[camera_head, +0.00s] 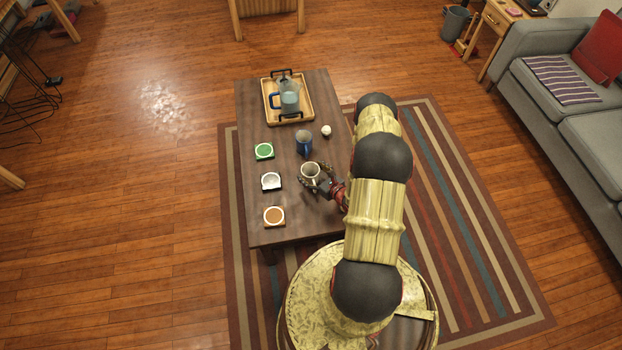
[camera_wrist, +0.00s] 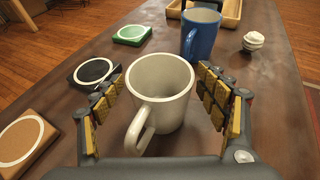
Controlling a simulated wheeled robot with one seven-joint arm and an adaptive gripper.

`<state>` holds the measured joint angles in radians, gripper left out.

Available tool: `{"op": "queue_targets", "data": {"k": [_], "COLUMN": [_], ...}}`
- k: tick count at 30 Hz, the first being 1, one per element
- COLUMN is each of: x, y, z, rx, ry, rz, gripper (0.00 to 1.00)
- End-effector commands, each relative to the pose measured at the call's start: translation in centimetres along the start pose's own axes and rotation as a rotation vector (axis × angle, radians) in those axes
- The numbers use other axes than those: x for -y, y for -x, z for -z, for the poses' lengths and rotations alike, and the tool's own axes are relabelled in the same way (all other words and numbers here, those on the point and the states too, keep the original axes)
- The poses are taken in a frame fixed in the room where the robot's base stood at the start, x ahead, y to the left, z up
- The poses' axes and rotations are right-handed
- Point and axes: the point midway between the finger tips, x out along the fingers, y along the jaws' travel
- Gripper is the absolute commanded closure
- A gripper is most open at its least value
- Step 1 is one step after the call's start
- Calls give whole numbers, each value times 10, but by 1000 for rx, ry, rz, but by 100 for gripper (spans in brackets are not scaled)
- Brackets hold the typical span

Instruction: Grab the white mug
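The white mug (camera_wrist: 165,91) stands upright in the wrist view, with its handle toward the camera. In the head view the mug (camera_head: 310,170) is on the dark wooden table (camera_head: 283,233). My gripper (camera_wrist: 162,80) is open, with one padded finger on each side of the mug. A gap shows on the left, and the right finger is close to the mug's wall; I cannot tell if it touches. In the head view my gripper (camera_head: 318,183) reaches the mug from the lower right.
A blue mug (camera_wrist: 201,35) stands just behind the white one. A small white object (camera_wrist: 254,41) is to its right. A wooden tray (camera_head: 307,113) with a pitcher (camera_head: 290,97) is at the far end.

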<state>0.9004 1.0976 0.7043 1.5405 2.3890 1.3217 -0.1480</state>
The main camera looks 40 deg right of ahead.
Motion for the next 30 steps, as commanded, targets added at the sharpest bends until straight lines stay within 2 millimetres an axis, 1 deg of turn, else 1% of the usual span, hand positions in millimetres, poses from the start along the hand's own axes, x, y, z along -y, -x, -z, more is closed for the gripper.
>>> {"op": "queue_targets", "data": {"k": [2,24,30], "x": [0,0,0], "y": [0,0,0], "z": [0,0,0], "rx": [0,0,1], "ry": [0,0,1], "rz": [0,0,0], "gripper": [33,75,76]}}
